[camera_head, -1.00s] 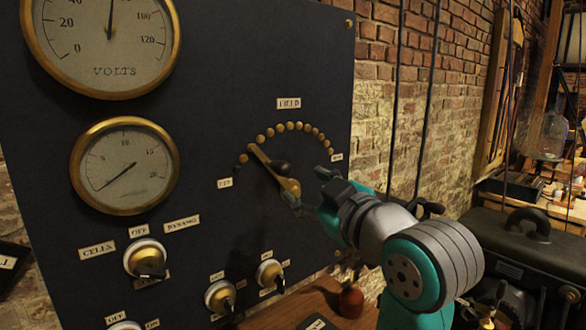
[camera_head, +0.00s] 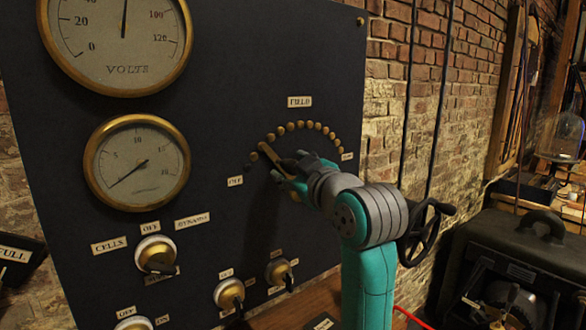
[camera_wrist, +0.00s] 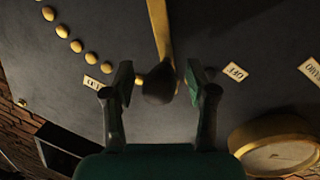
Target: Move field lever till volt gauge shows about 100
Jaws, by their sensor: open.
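The field lever (camera_head: 264,150) is a brass arm on the dark panel. It points up and left, its tip at the lower left of an arc of brass studs, near the OFF label. In the wrist view its bar (camera_wrist: 158,28) runs to the top edge, with a dark knob (camera_wrist: 159,86) below. My gripper (camera_wrist: 159,76) is open, one finger on each side of the knob; I cannot tell whether either touches it. In the head view my gripper (camera_head: 287,170) covers the knob and pivot. The volt gauge (camera_head: 118,45) needle stands nearly upright, around 60; its top is cut off.
A second round gauge (camera_head: 137,162) is below the volt gauge. Several switches, one marked CELLS and DYNAMO (camera_head: 155,254), sit low on the panel. A black handwheel (camera_head: 427,232) is right of my arm. A brick wall (camera_head: 455,120) stands behind.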

